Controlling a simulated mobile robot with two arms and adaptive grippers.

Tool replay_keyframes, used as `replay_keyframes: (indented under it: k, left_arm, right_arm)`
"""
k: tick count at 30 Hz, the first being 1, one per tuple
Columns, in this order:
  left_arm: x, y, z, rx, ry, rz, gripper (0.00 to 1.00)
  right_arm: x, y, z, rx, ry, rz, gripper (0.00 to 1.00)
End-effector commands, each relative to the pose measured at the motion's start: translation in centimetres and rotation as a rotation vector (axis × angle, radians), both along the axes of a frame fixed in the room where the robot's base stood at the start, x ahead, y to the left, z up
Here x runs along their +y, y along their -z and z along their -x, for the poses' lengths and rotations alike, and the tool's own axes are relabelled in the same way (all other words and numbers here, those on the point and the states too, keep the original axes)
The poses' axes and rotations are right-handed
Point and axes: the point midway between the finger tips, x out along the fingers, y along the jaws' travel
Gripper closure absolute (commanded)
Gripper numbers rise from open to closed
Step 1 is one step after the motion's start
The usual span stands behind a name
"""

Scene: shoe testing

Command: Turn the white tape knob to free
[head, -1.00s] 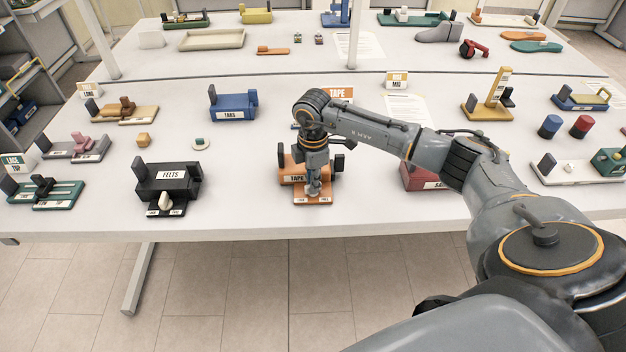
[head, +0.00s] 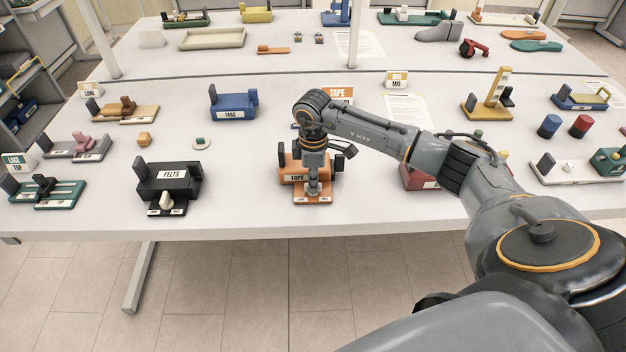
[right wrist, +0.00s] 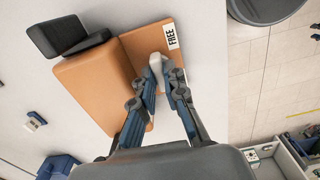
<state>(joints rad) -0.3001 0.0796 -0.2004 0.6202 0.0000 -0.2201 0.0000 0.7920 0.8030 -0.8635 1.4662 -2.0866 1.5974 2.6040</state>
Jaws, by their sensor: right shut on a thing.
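My right gripper (head: 313,190) points down over that base and hides the knob in the head view. In the right wrist view, the fingers (right wrist: 163,72) are shut on the white tape knob (right wrist: 155,59), and only its pale end shows between the fingertips. The FREE label (right wrist: 171,37) lies on the orange base just beyond the knob. My left gripper is not in view.
The black FELTS fixture (head: 168,182) with its own white knob stands to the left. A red box (head: 416,177) stands to the right, partly behind my right arm. The white table (head: 240,212) is clear between these fixtures.

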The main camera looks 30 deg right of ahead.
Motion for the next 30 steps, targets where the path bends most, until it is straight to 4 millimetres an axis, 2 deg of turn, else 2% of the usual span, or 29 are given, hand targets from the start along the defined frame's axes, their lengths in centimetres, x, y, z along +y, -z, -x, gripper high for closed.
replay_keyframes:
  k: [4,5,8,17,20,23,30]
  left_arm:
    - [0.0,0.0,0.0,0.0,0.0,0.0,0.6]
    - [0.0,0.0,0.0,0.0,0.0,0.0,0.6]
    - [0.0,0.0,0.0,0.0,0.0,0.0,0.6]
    - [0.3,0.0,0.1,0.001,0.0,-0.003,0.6]
    - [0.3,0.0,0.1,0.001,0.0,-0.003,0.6]
    - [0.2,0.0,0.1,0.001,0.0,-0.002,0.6]
    - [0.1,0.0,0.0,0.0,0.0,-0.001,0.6]
  right_arm:
    - [0.0,0.0,0.0,0.0,0.0,0.0,1.0]
    - [0.0,0.0,0.0,0.0,0.0,0.0,0.84]
    - [0.0,0.0,0.0,0.0,-0.001,0.0,0.65]
    - [0.0,-0.1,0.0,-0.001,-0.001,0.001,0.65]
    - [-0.1,-0.7,-0.1,-0.002,-0.001,0.001,0.65]
    - [-0.1,-2.2,-0.1,-0.004,0.0,0.001,0.65]
    - [0.0,-7.4,-0.1,-0.004,-0.001,0.0,0.65]
